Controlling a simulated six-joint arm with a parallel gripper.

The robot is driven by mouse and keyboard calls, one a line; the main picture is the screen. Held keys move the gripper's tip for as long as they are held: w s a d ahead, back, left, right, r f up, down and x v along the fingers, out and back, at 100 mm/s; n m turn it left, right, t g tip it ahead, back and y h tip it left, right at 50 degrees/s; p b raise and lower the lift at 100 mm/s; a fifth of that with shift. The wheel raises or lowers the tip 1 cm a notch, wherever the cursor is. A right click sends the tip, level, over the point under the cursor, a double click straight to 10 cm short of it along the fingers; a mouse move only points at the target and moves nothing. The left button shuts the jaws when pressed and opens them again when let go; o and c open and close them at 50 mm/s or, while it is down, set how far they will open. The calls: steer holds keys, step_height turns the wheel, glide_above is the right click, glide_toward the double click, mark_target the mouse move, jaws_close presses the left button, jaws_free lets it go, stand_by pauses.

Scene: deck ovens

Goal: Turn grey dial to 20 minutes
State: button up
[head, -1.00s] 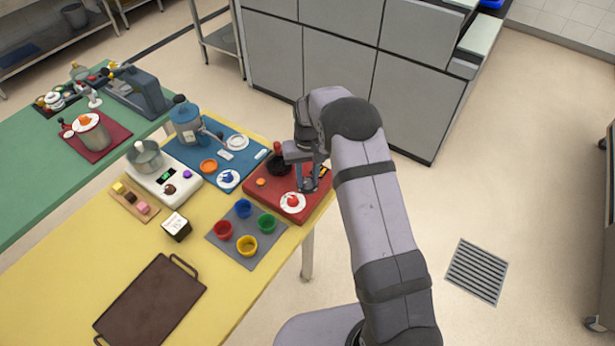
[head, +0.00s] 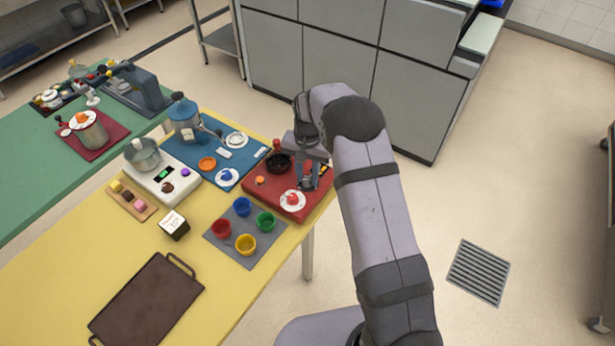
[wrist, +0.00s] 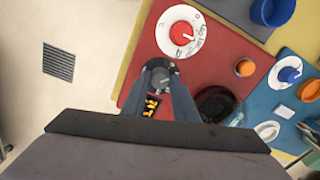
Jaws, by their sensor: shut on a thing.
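The grey dial (wrist: 160,73) sits on the red board, and in the wrist view it shows between the two fingertips of my gripper (wrist: 158,70). The fingers are shut on it from both sides. Its pointer and any minute marks are too small or covered to read. In the head view my gripper (head: 307,184) reaches down onto the right part of the red board (head: 263,195), and it mostly hides the dial there.
A red dial on a white marked disc (wrist: 180,32) is close beside my gripper. A dark round pot (wrist: 215,104) and an orange button (wrist: 245,68) share the board. Black-and-orange markings (wrist: 151,106) lie near the fingers. Coloured cups stand on a grey mat (head: 222,248).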

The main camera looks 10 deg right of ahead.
steer(key=m+b, duration=0.1)
steer(key=m, duration=0.4)
steer(key=shift+m, duration=0.3)
steer(key=m, duration=0.5)
steer(key=shift+b, duration=0.4)
steer(key=m, duration=0.5)
steer(key=shift+m, duration=0.4)
steer(key=m, duration=0.5)
steer(key=shift+b, duration=0.35)
steer(key=shift+r+m, duration=0.1)
steer(key=shift+m, duration=0.2)
steer(key=o, duration=1.1)
steer(key=shift+c, duration=0.2)
